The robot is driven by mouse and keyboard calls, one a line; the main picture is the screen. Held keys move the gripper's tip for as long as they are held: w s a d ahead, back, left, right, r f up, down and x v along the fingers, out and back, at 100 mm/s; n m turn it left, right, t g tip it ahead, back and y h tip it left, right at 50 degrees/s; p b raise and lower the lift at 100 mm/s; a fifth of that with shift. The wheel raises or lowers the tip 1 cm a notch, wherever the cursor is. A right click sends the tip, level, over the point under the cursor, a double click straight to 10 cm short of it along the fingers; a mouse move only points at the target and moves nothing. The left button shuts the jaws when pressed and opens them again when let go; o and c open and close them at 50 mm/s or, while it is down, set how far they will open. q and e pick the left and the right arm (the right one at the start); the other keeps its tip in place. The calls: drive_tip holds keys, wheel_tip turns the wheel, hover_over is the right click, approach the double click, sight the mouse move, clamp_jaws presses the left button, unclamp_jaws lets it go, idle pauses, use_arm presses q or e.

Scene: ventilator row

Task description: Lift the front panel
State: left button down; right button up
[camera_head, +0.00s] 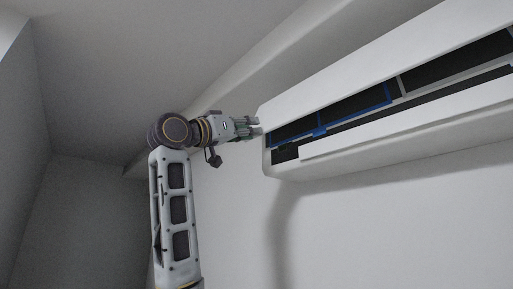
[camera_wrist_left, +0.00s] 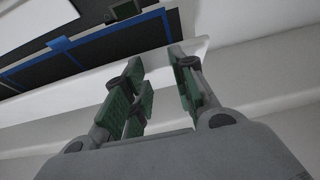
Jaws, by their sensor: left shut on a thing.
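The white front panel (camera_head: 370,68) of the wall-mounted air unit stands away from the body, and a dark gap shows beneath it. In the gap is a dark filter with a blue frame (camera_head: 322,130). My left gripper (camera_head: 257,127) is at the panel's left end and is shut on its edge. In the left wrist view, the fingers (camera_wrist_left: 158,85) lie on either side of the panel's white edge strip (camera_wrist_left: 80,98); the exact contact is partly hidden by the fingers. The blue frame also shows there (camera_wrist_left: 60,45). My right gripper is not in view.
A white lower flap (camera_head: 415,125) runs along the unit's underside. The unit is mounted on a pale wall (camera_head: 370,230), close below the ceiling (camera_head: 130,60). The wall below the unit is clear. The unit's right end lies outside the head view.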

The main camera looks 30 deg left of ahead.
use_arm(q)
drive_tip(key=s+a+r+g+p, duration=0.1)
drive_tip(key=s+a+r+p, duration=0.1)
drive_tip(key=s+r+p, duration=0.2)
wheel_tip(320, 180, up, 4)
drive_tip(key=shift+s+r, duration=0.1)
drive_tip(key=shift+s, duration=0.85)
drive_tip(key=shift+y, duration=0.3)
